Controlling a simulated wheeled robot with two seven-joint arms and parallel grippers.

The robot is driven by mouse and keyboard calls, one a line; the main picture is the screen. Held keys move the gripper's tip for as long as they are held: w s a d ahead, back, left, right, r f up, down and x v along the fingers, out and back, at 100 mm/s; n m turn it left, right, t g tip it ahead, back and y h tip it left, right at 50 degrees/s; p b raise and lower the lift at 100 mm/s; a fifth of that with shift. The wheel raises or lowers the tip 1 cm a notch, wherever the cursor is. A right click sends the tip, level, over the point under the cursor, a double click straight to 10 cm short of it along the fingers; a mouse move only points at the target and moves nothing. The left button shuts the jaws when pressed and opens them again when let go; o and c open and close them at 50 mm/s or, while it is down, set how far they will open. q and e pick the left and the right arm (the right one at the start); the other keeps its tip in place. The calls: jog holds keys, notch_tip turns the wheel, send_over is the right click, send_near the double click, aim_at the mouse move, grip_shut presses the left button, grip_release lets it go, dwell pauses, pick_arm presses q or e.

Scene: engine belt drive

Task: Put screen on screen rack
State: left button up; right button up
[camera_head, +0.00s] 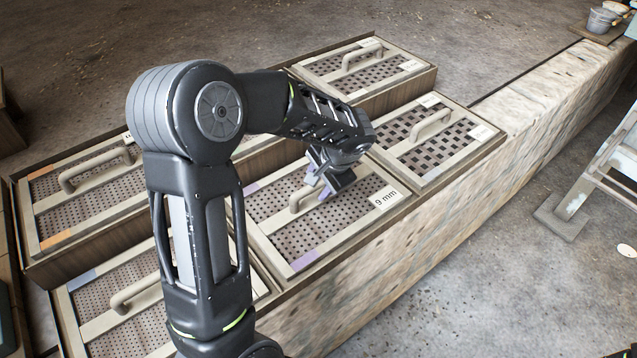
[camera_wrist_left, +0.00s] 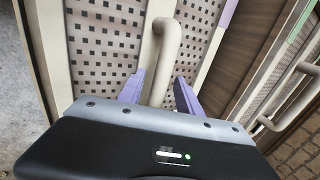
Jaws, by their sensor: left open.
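The screen labelled 9 mm (camera_head: 350,213) lies flat in the front row of the rack, with purple tape on its frame and a beige bar handle. My left gripper (camera_head: 330,178) is over this screen at its handle. In the left wrist view the open fingers (camera_wrist_left: 158,90) stand on either side of the handle (camera_wrist_left: 166,45), with a gap on both sides. My left arm hides part of the screens behind it. My right gripper is not in view.
Other screens with handles lie around it: one at the right (camera_head: 430,140), one at the back (camera_head: 362,68), one at the far left (camera_head: 95,185) and one at front left (camera_head: 125,305). A metal ladder foot (camera_head: 562,215) stands on the floor at right.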

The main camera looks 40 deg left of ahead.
pick_arm(q)
jog(key=v, duration=1.2)
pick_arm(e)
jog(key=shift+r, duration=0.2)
pick_arm(q)
jog(key=w+d+f+t+h+p, duration=0.15)
jog(key=d+f+h, duration=0.45)
jog(key=d+f, duration=0.9)
jog(key=s+d+f+n+h, duration=0.1)
jog(key=s+d+f, duration=0.2)
jog(key=s+f, duration=0.3)
jog(key=s+d+f+n+g+h+p, duration=0.1)
jog(key=s+d+f+n, duration=0.1)
jog(key=s+f, duration=0.4)
jog(key=s+d+f+n+g, duration=0.1)
jog(key=s+d+f+n, duration=0.1)
jog(key=s+d+f, duration=0.3)
jog(key=s+f, duration=0.1)
jog(key=s, duration=0.2)
jog(key=shift+s+f+h, duration=0.2)
jog(key=shift+s+h, duration=0.2)
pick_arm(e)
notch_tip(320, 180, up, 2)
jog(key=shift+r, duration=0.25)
pick_arm(q)
jog(key=shift+c, duration=0.4)
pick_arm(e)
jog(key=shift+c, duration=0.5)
